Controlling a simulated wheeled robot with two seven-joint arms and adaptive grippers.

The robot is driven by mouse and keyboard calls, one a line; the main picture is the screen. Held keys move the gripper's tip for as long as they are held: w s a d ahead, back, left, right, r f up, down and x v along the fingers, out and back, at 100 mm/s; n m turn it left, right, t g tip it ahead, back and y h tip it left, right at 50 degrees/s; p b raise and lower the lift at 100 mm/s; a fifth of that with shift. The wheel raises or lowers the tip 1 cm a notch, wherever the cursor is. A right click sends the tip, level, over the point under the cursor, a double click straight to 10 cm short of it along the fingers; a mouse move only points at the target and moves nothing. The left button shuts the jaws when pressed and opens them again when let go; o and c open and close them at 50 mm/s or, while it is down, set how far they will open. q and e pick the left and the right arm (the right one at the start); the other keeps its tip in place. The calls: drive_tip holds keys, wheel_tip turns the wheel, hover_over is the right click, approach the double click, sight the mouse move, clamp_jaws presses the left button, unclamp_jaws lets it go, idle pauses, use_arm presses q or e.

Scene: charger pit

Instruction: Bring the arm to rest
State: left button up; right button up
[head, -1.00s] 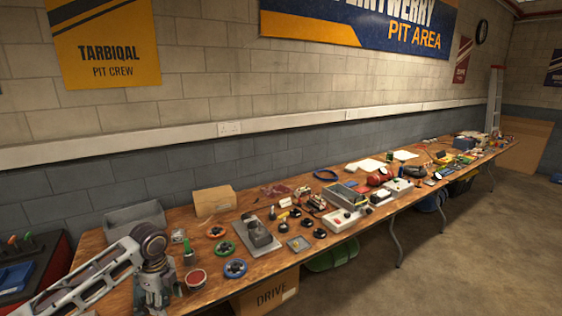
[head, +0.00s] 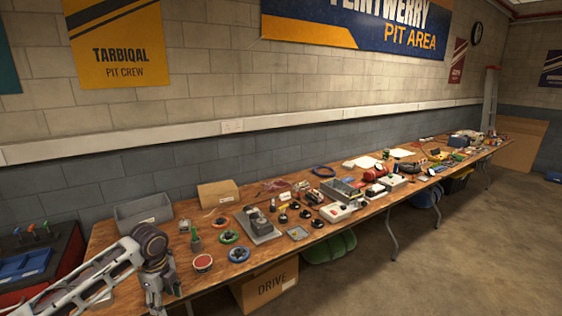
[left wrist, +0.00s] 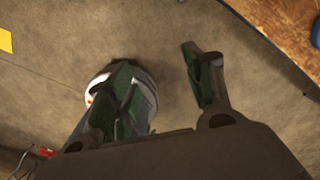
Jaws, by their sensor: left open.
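My left arm comes in at the lower left of the head view, bent down in front of the near end of the workbench (head: 132,291). In the left wrist view my left gripper (left wrist: 162,62) is open, with its two green-padded fingers apart and nothing between them. It hangs over bare concrete floor (left wrist: 200,22), with the bench edge at the upper right of that view. My right arm and gripper are not in view.
A "DRIVE" carton (head: 268,285) stands below. A red cart with blue trays (head: 25,266) is at left. Floor at right is clear.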

use_arm(q)
drive_tip(key=w+a+f+n+t, duration=0.1)
drive_tip(key=w+f+n, duration=0.15)
drive_tip(key=f, duration=0.65)
drive_tip(key=w+f+n+t, duration=0.1)
drive_tip(key=f+n, duration=0.3)
drive_tip(key=f, duration=0.5)
drive_tip(key=s+a+f+n, duration=0.1)
drive_tip(key=s+f+n, duration=0.25)
drive_tip(key=f, duration=0.65)
drive_tip(key=s+a+f+n, duration=0.2)
drive_tip(key=s+f, duration=0.3)
drive_tip(key=f, duration=0.4)
drive_tip(key=s+d+f+n, duration=0.2)
drive_tip(key=s+f+n, duration=0.2)
drive_tip(key=s+f, duration=1.4)
drive_tip(key=s+d+f+n, duration=0.1)
drive_tip(key=s+d+f, duration=0.1)
drive_tip(key=s, duration=1)
drive_tip(key=s+d+f+n, duration=0.1)
drive_tip(key=s+d+f, duration=0.2)
drive_tip(key=s, duration=0.9)
drive_tip(key=shift+d+f+g, duration=0.2)
drive_tip(key=shift+d+g, duration=0.2)
drive_tip(key=shift+d, duration=0.15)
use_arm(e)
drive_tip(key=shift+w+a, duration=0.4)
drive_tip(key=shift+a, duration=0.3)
